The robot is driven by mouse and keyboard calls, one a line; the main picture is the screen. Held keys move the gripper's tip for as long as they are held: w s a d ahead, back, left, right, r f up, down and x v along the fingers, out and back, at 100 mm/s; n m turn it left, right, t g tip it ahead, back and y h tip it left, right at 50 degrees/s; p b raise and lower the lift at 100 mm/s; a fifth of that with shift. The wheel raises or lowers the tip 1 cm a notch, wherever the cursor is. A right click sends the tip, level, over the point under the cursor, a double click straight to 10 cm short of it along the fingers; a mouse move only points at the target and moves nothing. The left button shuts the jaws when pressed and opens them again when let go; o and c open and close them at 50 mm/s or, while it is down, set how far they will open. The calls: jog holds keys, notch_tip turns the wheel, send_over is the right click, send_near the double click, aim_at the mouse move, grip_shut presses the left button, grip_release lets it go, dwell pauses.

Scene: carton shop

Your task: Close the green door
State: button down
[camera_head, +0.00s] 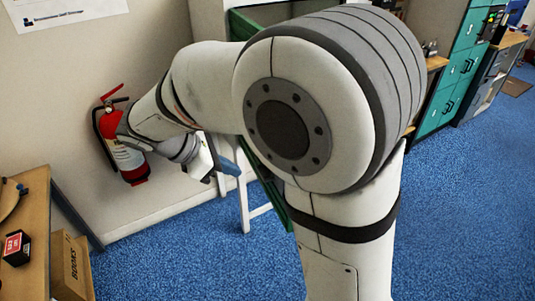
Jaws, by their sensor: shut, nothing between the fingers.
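A green panel or frame (243,24), which looks like the green door, stands behind my arm. Its top edge shows left of and above my large arm joint, and a narrow green strip runs down below the joint. My arm hides most of it, so I cannot tell how far it is open. My gripper (222,168) points down and right at the end of the arm, left of the green strip. It is shut and empty. I cannot tell whether it touches the door.
A red fire extinguisher (125,150) hangs on the wall close behind my wrist. A wooden table (38,205) with a box labelled BOOKS (68,265) below stands at left. White legs (244,205) stand below my gripper. Green cabinets (460,65) stand at right. Blue carpet (200,260) is clear in front.

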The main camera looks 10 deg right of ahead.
jog(key=w+d+r+p+x, duration=0.1)
jog(key=d+r+p+x, duration=0.1)
jog(key=x, duration=1)
jog(key=shift+d, duration=0.2)
